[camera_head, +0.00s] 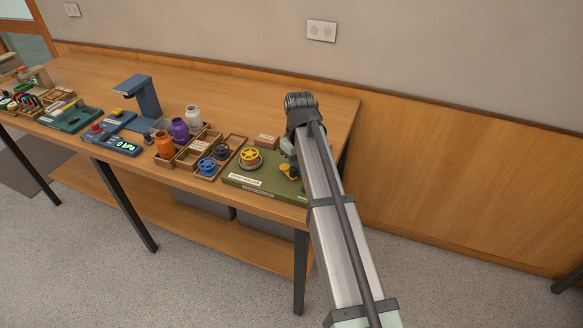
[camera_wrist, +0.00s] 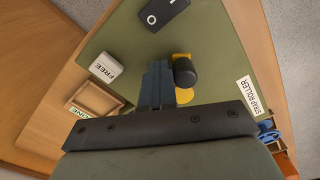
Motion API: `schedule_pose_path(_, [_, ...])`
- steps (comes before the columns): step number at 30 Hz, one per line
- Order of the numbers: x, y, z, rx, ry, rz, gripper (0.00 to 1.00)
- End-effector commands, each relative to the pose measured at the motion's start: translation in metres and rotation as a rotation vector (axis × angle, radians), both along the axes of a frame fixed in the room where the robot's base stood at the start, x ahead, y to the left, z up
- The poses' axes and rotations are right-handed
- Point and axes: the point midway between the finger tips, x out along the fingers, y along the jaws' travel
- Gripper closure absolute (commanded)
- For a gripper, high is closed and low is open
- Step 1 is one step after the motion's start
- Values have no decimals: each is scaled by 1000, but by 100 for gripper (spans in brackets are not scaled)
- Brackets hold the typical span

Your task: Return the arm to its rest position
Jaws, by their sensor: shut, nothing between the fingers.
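My arm reaches over the right end of the wooden bench (camera_head: 330,105) in the head view. My gripper (camera_wrist: 157,72) is in the wrist view, its dark fingers closed together with nothing between them. It hangs above the green strap roller board (camera_wrist: 215,60), which also shows in the head view (camera_head: 232,180). A black knob (camera_wrist: 185,72) on a yellow part lies just right of the fingertips in the wrist view. I cannot tell whether the fingers touch it. My arm hides the board's right end and most of the gripper in the head view.
A yellow spool (camera_head: 250,158) sits on the board. A white FREE block (camera_wrist: 105,67) and black rocker switch (camera_wrist: 163,12) are near the fingers. Floor in front is clear.

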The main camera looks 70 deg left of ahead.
Motion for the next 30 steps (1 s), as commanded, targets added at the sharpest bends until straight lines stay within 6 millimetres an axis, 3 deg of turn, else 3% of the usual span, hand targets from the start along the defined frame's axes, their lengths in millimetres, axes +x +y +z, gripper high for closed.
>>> schedule_pose_path(3, [0, 0, 0, 0, 0, 0, 99])
schedule_pose_path(18, [0, 0, 0, 0, 1, 0, 53])
schedule_pose_path(30, [0, 1, 3, 0, 0, 0, 53])
